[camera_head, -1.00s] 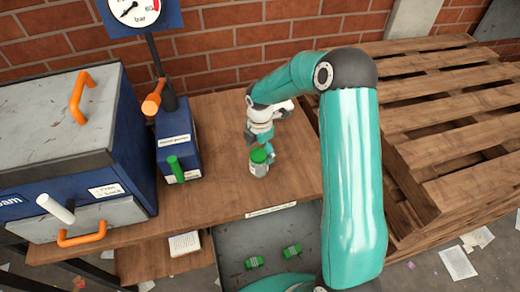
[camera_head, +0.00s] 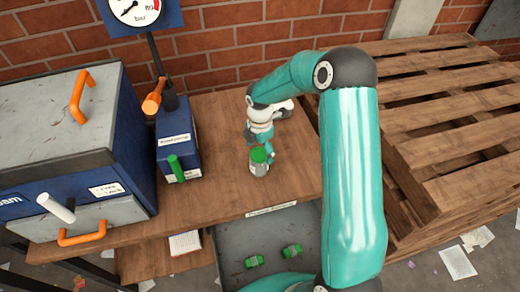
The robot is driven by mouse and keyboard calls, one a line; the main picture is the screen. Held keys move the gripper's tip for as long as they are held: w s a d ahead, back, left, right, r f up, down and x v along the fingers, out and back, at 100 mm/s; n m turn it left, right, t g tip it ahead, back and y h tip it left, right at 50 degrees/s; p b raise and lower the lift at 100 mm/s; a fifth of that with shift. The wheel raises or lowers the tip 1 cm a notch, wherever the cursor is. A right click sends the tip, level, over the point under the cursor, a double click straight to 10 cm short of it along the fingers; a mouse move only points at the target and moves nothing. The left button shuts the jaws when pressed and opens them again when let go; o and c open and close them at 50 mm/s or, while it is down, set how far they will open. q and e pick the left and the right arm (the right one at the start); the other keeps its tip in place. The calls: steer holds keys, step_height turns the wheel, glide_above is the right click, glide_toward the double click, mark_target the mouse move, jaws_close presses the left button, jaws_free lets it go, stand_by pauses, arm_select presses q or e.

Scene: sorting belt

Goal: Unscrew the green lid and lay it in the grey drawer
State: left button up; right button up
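A small clear jar (camera_head: 259,170) with a green lid (camera_head: 258,154) stands upright on the wooden bench. My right gripper (camera_head: 262,147) is behind and beside the lid, pointing down. Its fingers are small and partly hidden, so I cannot tell whether they touch or grip the lid. The grey drawer (camera_head: 232,240) is open below the bench's front edge, with two small green items (camera_head: 254,262) inside. My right arm's teal links cover its right side. My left gripper is not in view.
A blue box with a green handle (camera_head: 176,168) and an orange lever (camera_head: 152,104) stands left of the jar. Further left is a large blue cabinet (camera_head: 128,165) with orange handles. A pallet stack (camera_head: 450,120) stands at right. Bench space around the jar is clear.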

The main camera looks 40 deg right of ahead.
mark_target(260, 153)
steer(key=shift+r, duration=0.1)
step_height(260, 153, up, 12)
steer(key=shift+f, duration=0.2)
stand_by(0.4)
